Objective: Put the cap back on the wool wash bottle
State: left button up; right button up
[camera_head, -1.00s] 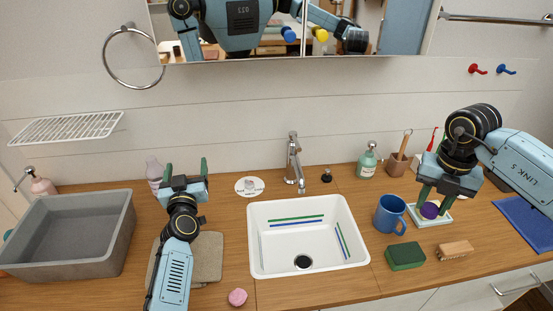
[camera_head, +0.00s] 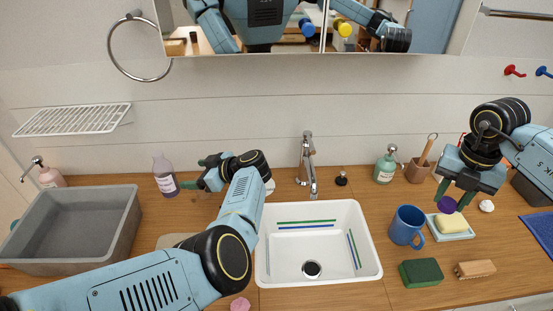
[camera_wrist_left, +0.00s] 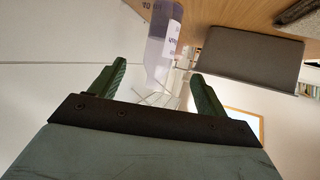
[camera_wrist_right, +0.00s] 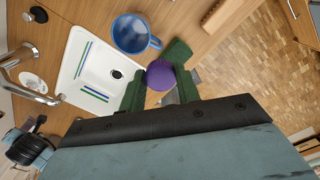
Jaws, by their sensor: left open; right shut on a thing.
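The wool wash bottle (camera_head: 165,178), clear with a purple tint and a pale label, stands uncapped-looking at the back left of the counter. It also shows in the left wrist view (camera_wrist_left: 163,40), ahead of and between the fingers. My left gripper (camera_head: 196,174) is open and empty, just right of the bottle and pointing at it, with a small gap. My right gripper (camera_head: 446,194) is shut on a round purple cap (camera_head: 447,205), held above the counter beside the soap dish. The cap also shows between its fingers in the right wrist view (camera_wrist_right: 160,75).
A grey basin (camera_head: 130,215) stands left of the bottle. The white sink (camera_head: 372,262) lies between the arms. A blue mug (camera_head: 406,228), soap dish (camera_head: 460,236), green sponge (camera_head: 421,272) and brush (camera_head: 475,269) are at the right. A wire rack (camera_head: 72,119) hangs above the basin.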

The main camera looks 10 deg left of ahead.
aim_at(172, 175)
pick_arm(q)
jog(key=b+x, duration=0.3)
jog(key=x, duration=0.2)
jog(key=shift+a+f, duration=0.25)
jog(key=shift+a, duration=0.05)
pick_arm(e)
notch_tip(172, 175, down, 3)
jog(key=shift+f, duration=0.15)
pick_arm(q)
jog(key=shift+w+a+f+b, duration=0.1)
jog(key=shift+a+b, duration=0.3)
jog(key=shift+a, duration=0.1)
pick_arm(e)
jog(key=shift+f, duration=0.3)
jog(key=shift+r, duration=0.1)
pick_arm(q)
jog(key=shift+a, duration=0.1)
jog(key=b+x, duration=0.3)
jog(key=x, duration=0.2)
jog(key=shift+a+b, duration=0.1)
jog(key=shift+b, duration=0.3)
pick_arm(e)
notch_tip(172, 175, down, 4)
jog(key=shift+r, duration=0.1)
pick_arm(q)
jog(key=shift+c, duration=0.3)
